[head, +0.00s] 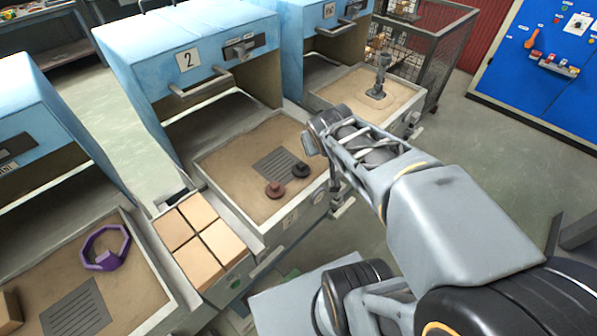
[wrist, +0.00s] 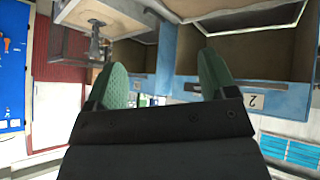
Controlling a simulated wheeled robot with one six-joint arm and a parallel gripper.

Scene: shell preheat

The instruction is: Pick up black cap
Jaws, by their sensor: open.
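The black cap (head: 301,170) is a small dark knobbed disc. It lies in the sandy tray of the unit marked 2, in the head view, near the front right corner of a grey slotted grate. A similar reddish-brown cap (head: 275,189) lies just to its left. My gripper (wrist: 163,78) shows in the wrist view with two green fingers spread apart and nothing between them. In the head view my arm's end is above and right of the black cap, and the fingers cannot be made out there. The black cap is not visible in the wrist view.
The tray (head: 218,160) has raised walls under the blue hood (head: 190,45). Tan blocks (head: 200,240) sit left of it. A purple ring (head: 104,248) lies in the left tray. A grey upright fitting (head: 380,78) stands in the right tray.

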